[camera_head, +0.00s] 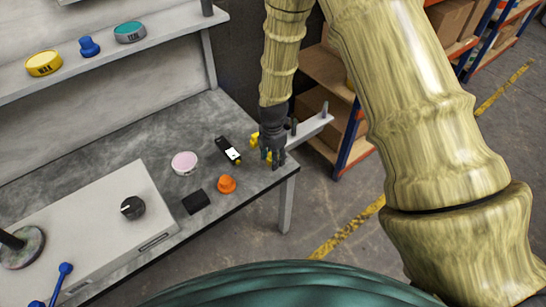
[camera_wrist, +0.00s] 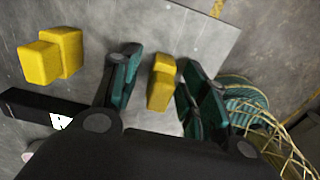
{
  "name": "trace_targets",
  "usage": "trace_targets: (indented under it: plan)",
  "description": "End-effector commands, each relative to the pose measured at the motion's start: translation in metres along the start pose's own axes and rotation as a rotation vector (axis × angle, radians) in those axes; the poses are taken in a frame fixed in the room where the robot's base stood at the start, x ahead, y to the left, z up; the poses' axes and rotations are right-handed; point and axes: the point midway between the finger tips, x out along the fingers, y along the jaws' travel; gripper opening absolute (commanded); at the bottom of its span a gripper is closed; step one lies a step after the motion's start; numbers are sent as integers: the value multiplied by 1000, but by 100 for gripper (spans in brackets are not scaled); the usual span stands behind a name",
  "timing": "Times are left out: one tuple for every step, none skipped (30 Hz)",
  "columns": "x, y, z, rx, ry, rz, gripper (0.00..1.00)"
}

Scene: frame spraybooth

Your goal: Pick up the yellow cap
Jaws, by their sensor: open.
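My gripper (camera_head: 272,156) points down over the far right corner of the grey table (camera_head: 215,115). It is open, and its dark green fingers (camera_wrist: 160,72) show in the wrist view. A small stepped yellow piece (camera_wrist: 162,82) appears between the fingers; I see no clear contact. A second, similar yellow piece (camera_wrist: 50,57) lies to the left, outside the fingers. In the head view a yellow piece (camera_head: 255,139) shows just left of my gripper, partly hidden by it. I cannot tell which of the two is the cap.
A black device (camera_head: 228,150) with a white label lies left of my gripper. An orange knob-like piece (camera_head: 227,184), a pink-white disc (camera_head: 184,163) and a black block (camera_head: 196,202) are nearby.

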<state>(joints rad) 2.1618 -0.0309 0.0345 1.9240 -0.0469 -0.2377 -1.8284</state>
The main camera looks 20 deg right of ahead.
Motion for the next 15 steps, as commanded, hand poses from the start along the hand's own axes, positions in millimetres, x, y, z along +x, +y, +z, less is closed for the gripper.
trace_targets:
  plan:
    - [0,0,0,0,0,0,44]
    - [0,0,0,0,0,0,44]
    - [0,0,0,0,0,0,44]
    - [0,0,0,0,0,0,44]
    - [0,0,0,0,0,0,40]
    - [0,0,0,0,0,0,33]
    - [0,0,0,0,0,0,27]
    - [0,0,0,0,0,0,22]
    - [0,0,0,0,0,0,15]
    - [0,0,0,0,0,0,9]
    - [0,0,0,0,0,0,6]
    - [-1,0,0,0,0,0,6]
    - [-1,0,0,0,0,0,6]
    - [-1,0,0,0,0,0,6]
    - [-1,0,0,0,0,0,6]
